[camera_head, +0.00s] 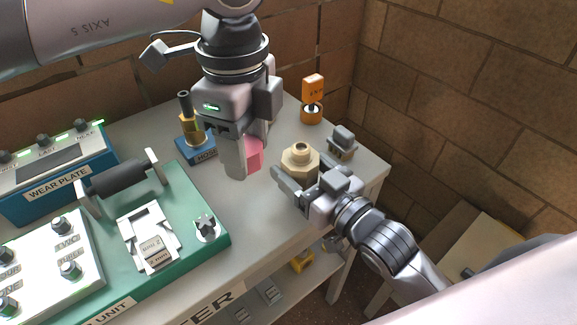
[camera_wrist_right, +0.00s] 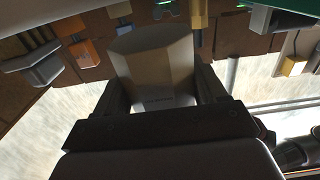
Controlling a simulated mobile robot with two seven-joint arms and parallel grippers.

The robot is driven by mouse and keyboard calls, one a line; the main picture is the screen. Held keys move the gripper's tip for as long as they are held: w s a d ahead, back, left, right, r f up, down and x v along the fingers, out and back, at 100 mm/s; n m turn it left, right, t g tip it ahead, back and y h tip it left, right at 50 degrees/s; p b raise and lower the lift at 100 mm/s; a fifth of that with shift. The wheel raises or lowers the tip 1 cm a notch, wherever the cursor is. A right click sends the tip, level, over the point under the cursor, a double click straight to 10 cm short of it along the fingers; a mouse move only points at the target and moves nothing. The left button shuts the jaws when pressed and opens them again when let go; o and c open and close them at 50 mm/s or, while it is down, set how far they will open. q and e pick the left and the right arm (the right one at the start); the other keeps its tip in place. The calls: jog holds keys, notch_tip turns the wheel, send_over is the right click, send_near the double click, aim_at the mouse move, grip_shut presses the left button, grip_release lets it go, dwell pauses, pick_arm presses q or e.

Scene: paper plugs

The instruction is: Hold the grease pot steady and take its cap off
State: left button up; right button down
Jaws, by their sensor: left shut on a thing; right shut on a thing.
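The grease pot (camera_head: 299,163) is a tan, many-sided body with a narrow round neck on top. It stands upright near the table's right end. My right gripper (camera_head: 302,174) is shut around its sides. In the right wrist view the pot (camera_wrist_right: 155,65) fills the space between the fingers. No cap shows on the neck. My left gripper (camera_head: 249,167) points down, left of the pot and apart from it. It is shut on a pink cap (camera_head: 254,154), partly hidden by the near finger.
On the table (camera_head: 225,208) are an orange-topped tool (camera_head: 313,90), a grey block (camera_head: 342,142), a blue stand with a brass fitting (camera_head: 190,125), and a green unit (camera_head: 195,188). A brick wall (camera_head: 430,75) stands behind. Bare table lies in front of my left gripper.

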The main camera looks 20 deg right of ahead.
aim_at(289, 167)
jog(key=w+f, duration=0.1)
jog(key=w+a+f, duration=0.1)
jog(key=shift+w, duration=0.4)
jog(key=shift+w+f, duration=0.15)
jog(key=shift+f, duration=0.05)
jog(key=shift+f, duration=0.1)
jog(key=shift+c, duration=0.4)
grip_release()
